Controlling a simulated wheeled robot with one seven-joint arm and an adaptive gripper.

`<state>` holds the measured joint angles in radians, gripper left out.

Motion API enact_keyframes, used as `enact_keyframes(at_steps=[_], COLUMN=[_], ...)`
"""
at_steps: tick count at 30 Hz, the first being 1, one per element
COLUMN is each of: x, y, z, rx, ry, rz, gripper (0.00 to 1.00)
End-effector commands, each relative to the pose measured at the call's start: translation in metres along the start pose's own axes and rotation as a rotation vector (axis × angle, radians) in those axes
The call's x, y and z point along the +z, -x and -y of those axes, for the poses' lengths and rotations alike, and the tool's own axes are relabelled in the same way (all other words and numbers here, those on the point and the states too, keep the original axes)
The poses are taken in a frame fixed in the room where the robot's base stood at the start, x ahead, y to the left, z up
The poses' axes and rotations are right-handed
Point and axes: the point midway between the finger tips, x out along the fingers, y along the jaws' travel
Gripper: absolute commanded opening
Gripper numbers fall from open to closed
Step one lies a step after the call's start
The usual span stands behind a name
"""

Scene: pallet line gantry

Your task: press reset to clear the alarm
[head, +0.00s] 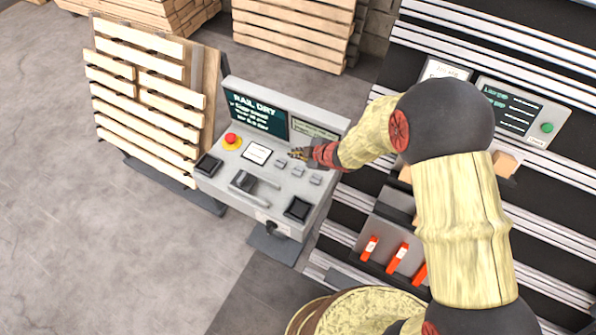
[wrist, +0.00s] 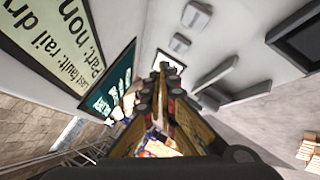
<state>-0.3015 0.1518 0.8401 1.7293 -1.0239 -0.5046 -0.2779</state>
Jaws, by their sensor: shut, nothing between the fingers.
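The grey control console (head: 250,200) stands at the middle of the head view, its sloped top holding several small grey caps. One cap (head: 281,162) lies just below my gripper (head: 296,154), and others sit further right. In the wrist view two grey caps (wrist: 195,15) (wrist: 180,43) show beyond the fingertips (wrist: 164,68). No reset label is readable, so I cannot tell which control is reset. My gripper is shut and empty, low over the panel near the screen; contact cannot be told. The alarm screen (head: 258,113) reads "RAIL DRY" with smaller lines under it.
A red mushroom button (head: 232,138) on yellow, a white card (head: 257,153) and a lever (head: 243,181) share the panel. A second display (head: 315,129) stands beside the screen. Pallets (head: 150,95) lean at left. A striped rack with a green-button panel (head: 520,110) stands right.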

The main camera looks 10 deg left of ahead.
Motion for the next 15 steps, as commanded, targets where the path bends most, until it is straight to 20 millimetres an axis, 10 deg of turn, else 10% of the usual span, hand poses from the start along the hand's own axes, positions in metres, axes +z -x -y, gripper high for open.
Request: enact_keyframes(at_steps=[15], x=[0.035], y=[-0.048], z=[0.035], rx=[-0.001], ry=[0.0], rz=[0.0], gripper=[0.0])
